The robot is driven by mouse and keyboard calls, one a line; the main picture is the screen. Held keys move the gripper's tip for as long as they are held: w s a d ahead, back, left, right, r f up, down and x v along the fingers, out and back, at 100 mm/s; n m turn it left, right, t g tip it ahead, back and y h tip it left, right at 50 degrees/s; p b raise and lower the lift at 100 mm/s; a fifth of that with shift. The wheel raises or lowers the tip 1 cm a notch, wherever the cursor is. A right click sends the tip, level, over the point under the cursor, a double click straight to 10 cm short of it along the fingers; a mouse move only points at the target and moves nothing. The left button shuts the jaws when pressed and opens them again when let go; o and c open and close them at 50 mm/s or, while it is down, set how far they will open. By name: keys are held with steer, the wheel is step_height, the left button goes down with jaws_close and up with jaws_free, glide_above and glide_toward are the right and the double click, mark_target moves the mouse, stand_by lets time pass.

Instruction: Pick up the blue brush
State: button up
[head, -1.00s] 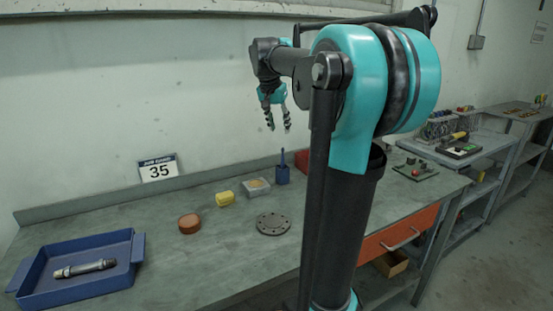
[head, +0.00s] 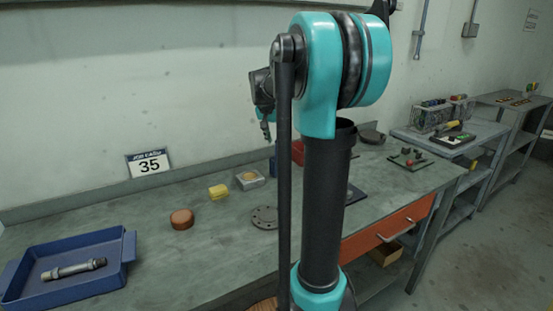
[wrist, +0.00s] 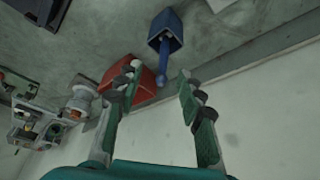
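The blue brush (wrist: 187,82) shows in the wrist view, its handle sticking out of a dark blue holder (wrist: 165,30). The handle end lies between the lines of my fingers in the picture, apart from both. My gripper (wrist: 160,88) is open and empty. In the head view my gripper (head: 266,130) is mostly hidden by my arm, with a fingertip showing above the bench. Only a sliver of the blue holder (head: 272,165) shows there, and the brush itself is hidden.
A red object (wrist: 128,84) stands beside the holder. On the bench are a grey box (head: 249,180), a yellow block (head: 218,192), an orange-brown round piece (head: 182,219), a grey flange (head: 264,218) and a blue tray (head: 110,277). The wall rises behind the bench.

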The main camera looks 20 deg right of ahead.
mark_target(276, 145)
steer(key=shift+a+x, duration=0.1)
steer(key=shift+x, duration=1.25)
steer(key=shift+a+x, duration=0.15)
steer(key=shift+x, duration=1.2)
jaws_close()
